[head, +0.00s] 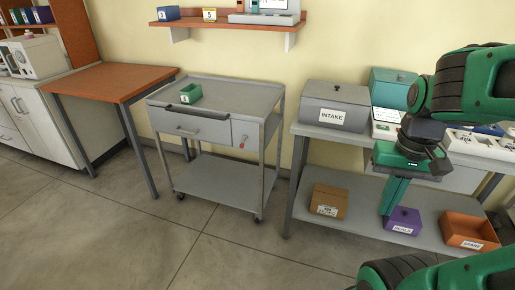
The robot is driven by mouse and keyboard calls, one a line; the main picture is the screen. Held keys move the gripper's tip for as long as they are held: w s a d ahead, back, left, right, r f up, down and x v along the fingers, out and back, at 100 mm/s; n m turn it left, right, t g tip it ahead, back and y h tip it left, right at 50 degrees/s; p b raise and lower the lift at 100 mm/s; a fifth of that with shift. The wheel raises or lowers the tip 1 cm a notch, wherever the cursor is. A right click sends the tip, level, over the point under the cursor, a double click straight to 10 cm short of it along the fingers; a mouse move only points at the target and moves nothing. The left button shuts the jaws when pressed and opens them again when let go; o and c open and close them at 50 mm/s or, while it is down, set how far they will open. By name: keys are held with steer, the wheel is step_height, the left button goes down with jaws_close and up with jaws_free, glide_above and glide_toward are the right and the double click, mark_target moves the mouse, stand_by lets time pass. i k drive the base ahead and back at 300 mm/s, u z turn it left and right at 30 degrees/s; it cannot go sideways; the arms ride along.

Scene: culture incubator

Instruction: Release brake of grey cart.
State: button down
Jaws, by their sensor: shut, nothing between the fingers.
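The grey cart (228,194) stands on the floor left of centre in the head view, with a top, a drawer and a lower shelf. A small red part (242,141) sits on its front panel, right of the drawer; it looks like a lever, but it is too small to tell its position.
The bench (330,131) right of the cart holds a grey INTAKE box (334,105); brown, purple and orange bins are on its lower shelf. An orange-topped table (110,78) stands at the left. A wall shelf (220,23) hangs above. The floor in front is clear.

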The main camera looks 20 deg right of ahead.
mark_target(242, 145)
steer(key=z, duration=0.05)
steer(key=i, duration=1)
steer(key=u, duration=0.05)
